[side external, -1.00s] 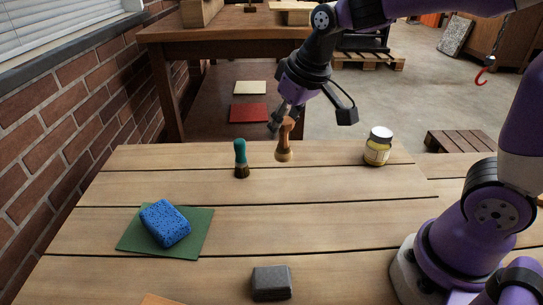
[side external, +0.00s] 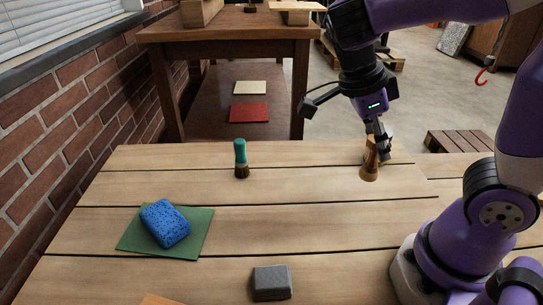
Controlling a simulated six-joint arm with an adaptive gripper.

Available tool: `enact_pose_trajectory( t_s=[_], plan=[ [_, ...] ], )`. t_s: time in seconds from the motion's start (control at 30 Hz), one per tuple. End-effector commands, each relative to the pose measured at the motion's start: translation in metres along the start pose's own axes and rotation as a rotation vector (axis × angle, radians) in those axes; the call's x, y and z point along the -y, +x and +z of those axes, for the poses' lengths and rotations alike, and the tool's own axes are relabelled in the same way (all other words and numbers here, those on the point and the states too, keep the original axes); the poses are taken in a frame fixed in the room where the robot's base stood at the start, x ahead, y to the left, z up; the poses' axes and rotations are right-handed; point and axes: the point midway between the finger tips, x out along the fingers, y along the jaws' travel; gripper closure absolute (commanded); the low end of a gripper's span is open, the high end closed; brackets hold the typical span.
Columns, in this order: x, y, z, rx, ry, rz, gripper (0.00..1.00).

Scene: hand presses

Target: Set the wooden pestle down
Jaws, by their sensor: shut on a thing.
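The wooden pestle (side external: 369,172) is upright at the right rear of the plank table, with its wider end down. My gripper (side external: 377,150) is shut on its upper part from above. I cannot tell whether its lower end touches the planks or hangs just above them. The gripper's fingers hide part of the pestle's handle.
A jar is almost wholly hidden behind my gripper and the pestle. A teal-handled tool (side external: 241,158) stands at the rear left. A blue sponge (side external: 165,223) lies on a green mat (side external: 200,243). A grey block (side external: 271,282) lies in front. The table's middle is clear.

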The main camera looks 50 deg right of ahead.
Motion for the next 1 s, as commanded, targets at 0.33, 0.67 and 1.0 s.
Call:
enact_pose_trajectory(
  t_s=[0.33,0.67,1.0],
  plan=[
    [0.045,0.072,-0.043,0.0,0.002,0.004,1.0],
    [0.053,0.107,-0.04,0.0,-0.009,0.002,1.0],
    [0.054,0.121,-0.033,0.003,-0.006,-0.003,1.0]
  ],
)
